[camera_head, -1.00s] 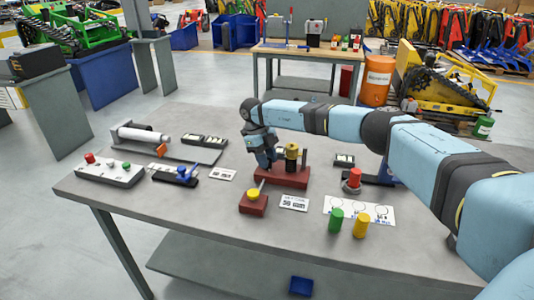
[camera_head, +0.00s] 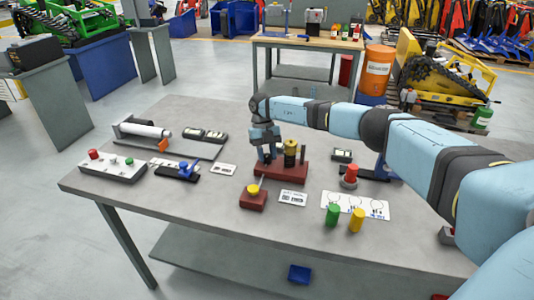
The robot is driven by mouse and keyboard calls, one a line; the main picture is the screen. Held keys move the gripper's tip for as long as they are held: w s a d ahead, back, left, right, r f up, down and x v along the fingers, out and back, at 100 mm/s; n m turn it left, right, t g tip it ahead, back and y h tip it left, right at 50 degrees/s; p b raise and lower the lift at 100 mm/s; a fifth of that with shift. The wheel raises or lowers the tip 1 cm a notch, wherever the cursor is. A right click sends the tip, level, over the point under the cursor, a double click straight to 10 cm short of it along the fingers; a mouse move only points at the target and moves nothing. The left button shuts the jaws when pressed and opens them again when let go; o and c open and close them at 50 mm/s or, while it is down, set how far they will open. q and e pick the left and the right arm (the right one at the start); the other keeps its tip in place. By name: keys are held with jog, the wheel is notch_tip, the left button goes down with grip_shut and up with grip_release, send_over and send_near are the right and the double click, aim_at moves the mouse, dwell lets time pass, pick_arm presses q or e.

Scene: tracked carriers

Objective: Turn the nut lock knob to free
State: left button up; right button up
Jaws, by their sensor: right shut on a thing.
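A dark red block (camera_head: 284,174) stands in the middle of the grey table, with a brass nut-like cylinder (camera_head: 291,147) and a dark post (camera_head: 303,155) on it. My right gripper (camera_head: 267,158) points down at the block's left end, just left of the brass cylinder. It is shut on a small part there, taken as the nut lock knob, which the fingers hide. Its turn position cannot be seen. My left gripper is not in view.
In front stand a red block with a yellow knob (camera_head: 253,193), a green cylinder (camera_head: 333,214) and a yellow cylinder (camera_head: 357,219). A red knob (camera_head: 350,172) stands to the right. A button box (camera_head: 112,164) and a blue-handled clamp (camera_head: 183,168) lie left. The table's front left is clear.

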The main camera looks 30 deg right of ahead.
jog(key=o, duration=0.9)
jog(key=b+v, duration=0.1)
jog(key=v, duration=1.3)
jog(key=shift+a, duration=0.1)
jog(key=shift+f, duration=0.15)
